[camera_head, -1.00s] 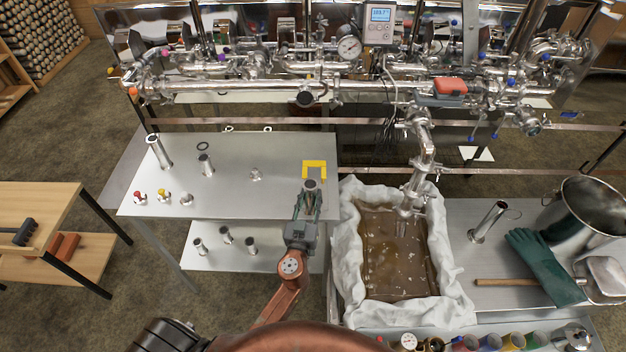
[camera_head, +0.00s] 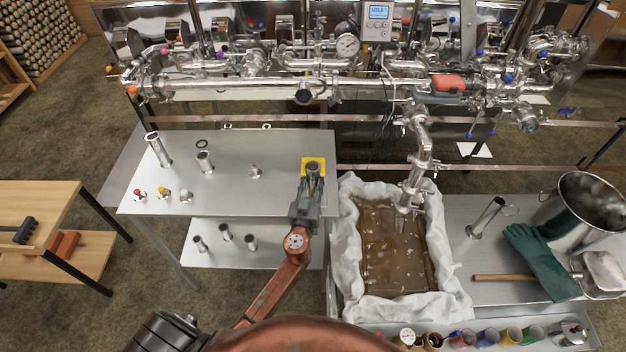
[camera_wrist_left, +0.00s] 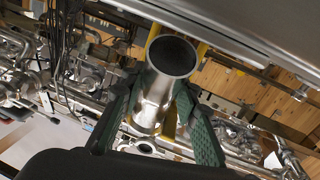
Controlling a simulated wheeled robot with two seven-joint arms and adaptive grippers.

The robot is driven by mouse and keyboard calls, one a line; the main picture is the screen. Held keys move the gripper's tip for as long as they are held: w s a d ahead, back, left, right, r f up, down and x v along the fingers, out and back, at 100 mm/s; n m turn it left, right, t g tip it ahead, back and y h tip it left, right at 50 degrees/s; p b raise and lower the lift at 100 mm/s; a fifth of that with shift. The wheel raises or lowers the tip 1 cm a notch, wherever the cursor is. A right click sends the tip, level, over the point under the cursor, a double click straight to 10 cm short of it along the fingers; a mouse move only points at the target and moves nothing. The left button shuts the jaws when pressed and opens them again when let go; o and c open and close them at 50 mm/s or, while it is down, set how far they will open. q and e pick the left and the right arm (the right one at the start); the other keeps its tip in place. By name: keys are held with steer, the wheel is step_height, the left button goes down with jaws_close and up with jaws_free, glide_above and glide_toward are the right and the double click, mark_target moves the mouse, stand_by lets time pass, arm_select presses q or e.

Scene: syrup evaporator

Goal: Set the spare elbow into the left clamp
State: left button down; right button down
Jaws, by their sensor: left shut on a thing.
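My left gripper (camera_head: 313,184) is shut on a short steel pipe piece, taken to be the spare elbow (camera_head: 313,167), over the yellow square marker (camera_head: 305,161) at the right end of the steel table. In the left wrist view the elbow (camera_wrist_left: 172,56) stands between the green fingers, its round dark opening towards the camera. The yellow marker (camera_wrist_left: 202,49) shows behind it. I cannot tell whether the elbow's lower end touches the table. I cannot make out which fitting is the left clamp. My right gripper is out of view.
Several steel fittings, such as a tall tube (camera_head: 158,150), stand on the steel table (camera_head: 230,185). The pipework (camera_head: 240,84) runs along the back. A cloth-lined tub of brown liquid (camera_head: 345,250) is right of my arm. Green gloves (camera_head: 545,262) and a pot (camera_head: 583,215) lie farther right.

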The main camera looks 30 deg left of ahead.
mark_target(311, 187)
arm_select(q)
steer(key=c, duration=1.5)
jaws_free()
steer(key=shift+p, duration=0.35)
steer(key=shift+s, duration=0.2)
steer(key=v, duration=0.3)
steer(key=b+v, duration=0.1)
steer(key=v, duration=0.2)
steer(key=shift+f+b, duration=0.2)
steer(key=shift+b, duration=0.1)
steer(key=shift+s+d+r, duration=0.15)
steer(key=shift+s+d, duration=0.05)
steer(key=shift+s, duration=0.5)
